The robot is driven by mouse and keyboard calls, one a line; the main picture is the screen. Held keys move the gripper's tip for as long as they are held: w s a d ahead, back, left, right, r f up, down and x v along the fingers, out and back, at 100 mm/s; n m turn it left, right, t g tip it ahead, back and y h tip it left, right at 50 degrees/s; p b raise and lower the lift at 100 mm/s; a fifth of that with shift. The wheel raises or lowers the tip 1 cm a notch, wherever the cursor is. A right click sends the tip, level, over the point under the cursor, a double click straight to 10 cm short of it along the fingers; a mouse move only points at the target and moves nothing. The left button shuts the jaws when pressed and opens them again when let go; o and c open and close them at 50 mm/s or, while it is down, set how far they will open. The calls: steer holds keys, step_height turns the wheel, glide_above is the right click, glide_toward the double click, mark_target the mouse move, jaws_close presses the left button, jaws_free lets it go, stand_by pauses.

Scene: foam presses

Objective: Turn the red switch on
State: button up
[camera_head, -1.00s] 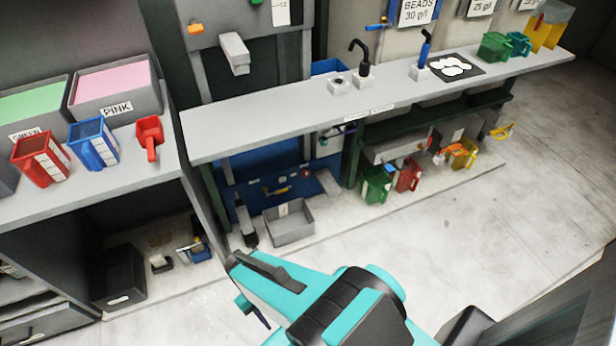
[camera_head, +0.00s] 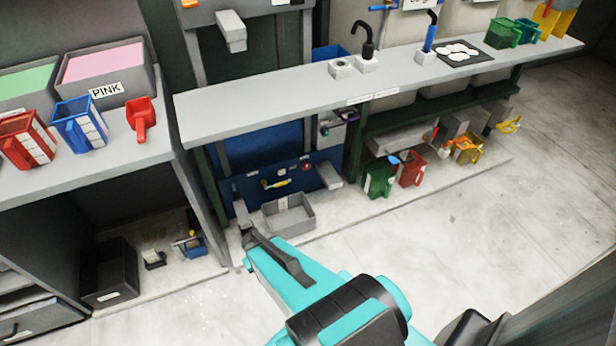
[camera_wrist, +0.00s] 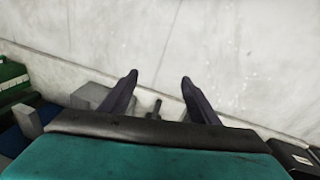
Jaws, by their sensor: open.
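A small red spot (camera_head: 307,167), perhaps the red switch, is on the blue panel (camera_head: 237,187) under the middle bench in the head view. It is too small to tell its setting. A yellow handle (camera_head: 276,184) is on the same panel, left of it. My teal arm reaches up from the bottom of the head view, its end below and left of the panel. In the wrist view my gripper (camera_wrist: 158,82) has its two dark fingers apart with nothing held between them. Pale floor lies beyond the fingertips. The red spot does not show in the wrist view.
A grey open bin (camera_head: 289,216) stands on the low ledge in front of the panel. Green (camera_head: 379,178) and red (camera_head: 412,170) containers stand to the right. The grey bench (camera_head: 290,95) overhangs the panel. Floor at right is clear.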

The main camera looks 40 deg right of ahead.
steer(key=w+d+f+m+t+h+b, duration=0.15)
steer(key=w+d+f+t+b, duration=0.35)
steer(key=w+d, duration=0.5)
steer(key=t+h+b, duration=0.4)
steer(key=t+b, duration=0.7)
steer(key=b, duration=1)
glide_toward(307, 168)
steer(key=a+v, duration=0.1)
steer(key=v, duration=0.4)
steer(key=shift+s+d+y+b, duration=0.15)
steer(key=shift+d+y+b, duration=0.15)
steer(key=shift+d, duration=0.45)
steer(key=b+x, duration=0.1)
steer(key=x, duration=0.5)
steer(key=b+x, duration=0.2)
steer(key=x, duration=0.4)
steer(key=shift+r, duration=0.2)
steer(key=shift+b+x, duration=0.35)
steer(key=shift+x, duration=0.5)
steer(key=shift+a+r, duration=0.1)
steer(key=shift+r, duration=0.05)
